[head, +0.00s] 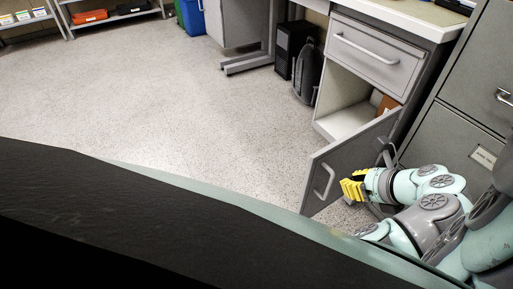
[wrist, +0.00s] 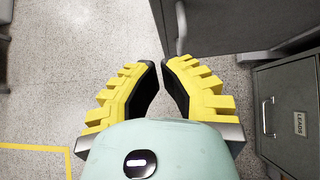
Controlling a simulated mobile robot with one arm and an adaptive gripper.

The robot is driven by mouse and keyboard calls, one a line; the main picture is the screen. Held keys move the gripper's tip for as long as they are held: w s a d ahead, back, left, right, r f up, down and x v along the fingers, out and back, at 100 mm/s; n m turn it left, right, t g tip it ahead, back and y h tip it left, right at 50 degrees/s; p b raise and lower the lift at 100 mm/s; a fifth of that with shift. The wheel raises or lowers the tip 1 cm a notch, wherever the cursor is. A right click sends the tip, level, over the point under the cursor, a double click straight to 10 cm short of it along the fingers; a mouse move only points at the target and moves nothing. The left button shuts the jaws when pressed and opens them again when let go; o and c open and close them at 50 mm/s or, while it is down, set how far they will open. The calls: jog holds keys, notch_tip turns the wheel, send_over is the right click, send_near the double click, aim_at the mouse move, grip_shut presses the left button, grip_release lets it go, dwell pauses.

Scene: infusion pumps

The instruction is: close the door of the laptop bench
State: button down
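The laptop bench (head: 372,88) stands at the upper right of the head view, with a shut drawer above an open compartment. Its grey door (head: 330,165) stands open, swung outward, with a bar handle (head: 324,181) on the face towards me. In the wrist view the door (wrist: 240,22) is a dark panel at the top, with its handle (wrist: 181,25) near the left edge. My gripper (head: 350,189) has yellow ridged fingers and is in front of the door's face, right of the handle. In the wrist view my gripper (wrist: 161,68) is empty, its fingertips apart, just below the handle.
A grey filing cabinet (head: 455,130) stands close right of the bench; a cabinet with a LEADS label (wrist: 285,110) shows in the wrist view. A black backpack (head: 307,75) and a dark computer case (head: 292,45) are left of the bench. The speckled floor (head: 190,110) is clear.

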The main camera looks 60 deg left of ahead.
aim_at(313, 169)
jog(key=x, duration=0.3)
jog(key=a+r+b+x, duration=0.1)
jog(key=x, duration=0.2)
jog(key=b+x, duration=0.1)
jog(key=x, duration=0.2)
jog(key=shift+s+a, duration=0.1)
jog(key=shift+a, duration=1)
jog(key=shift+a+r, duration=0.1)
